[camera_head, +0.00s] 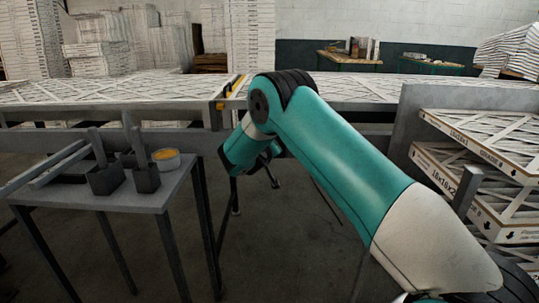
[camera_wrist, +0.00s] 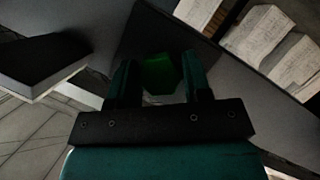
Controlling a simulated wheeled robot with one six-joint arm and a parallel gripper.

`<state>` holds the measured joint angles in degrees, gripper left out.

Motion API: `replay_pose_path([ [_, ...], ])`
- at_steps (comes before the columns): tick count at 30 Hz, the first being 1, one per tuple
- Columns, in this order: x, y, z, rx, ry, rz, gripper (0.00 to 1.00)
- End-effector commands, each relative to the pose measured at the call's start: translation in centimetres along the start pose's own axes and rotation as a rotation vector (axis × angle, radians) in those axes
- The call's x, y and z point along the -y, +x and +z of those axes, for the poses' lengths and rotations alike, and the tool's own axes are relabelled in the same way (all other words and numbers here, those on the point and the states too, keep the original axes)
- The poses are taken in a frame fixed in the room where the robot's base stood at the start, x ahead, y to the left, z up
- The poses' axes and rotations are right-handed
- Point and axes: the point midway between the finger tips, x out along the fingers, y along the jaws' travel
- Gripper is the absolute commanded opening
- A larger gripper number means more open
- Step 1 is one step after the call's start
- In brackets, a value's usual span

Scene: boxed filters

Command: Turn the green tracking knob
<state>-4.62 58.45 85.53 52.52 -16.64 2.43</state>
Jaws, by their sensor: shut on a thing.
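The green tracking knob (camera_wrist: 160,74) shows in the wrist view, set against a grey metal surface. My gripper (camera_wrist: 161,80) has its two dark fingers on either side of the knob and is shut on it. In the head view my teal arm reaches toward the conveyor's near side, and my gripper (camera_head: 268,163) is mostly hidden behind the arm. The knob cannot be made out in the head view.
A grey side table (camera_head: 110,193) at left holds dark metal bins and an orange-topped tin (camera_head: 166,158). The conveyor (camera_head: 120,92) carrying filters crosses behind my arm. A stack of boxed filters (camera_head: 480,160) stands at right.

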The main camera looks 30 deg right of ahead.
Motion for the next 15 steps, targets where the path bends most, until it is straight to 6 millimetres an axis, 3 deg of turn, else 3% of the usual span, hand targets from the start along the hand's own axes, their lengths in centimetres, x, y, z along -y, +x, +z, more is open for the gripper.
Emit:
replay_pose_path([
  [15,0.2,-0.09,-0.15,-0.004,-0.053,0.018,0.21],
])
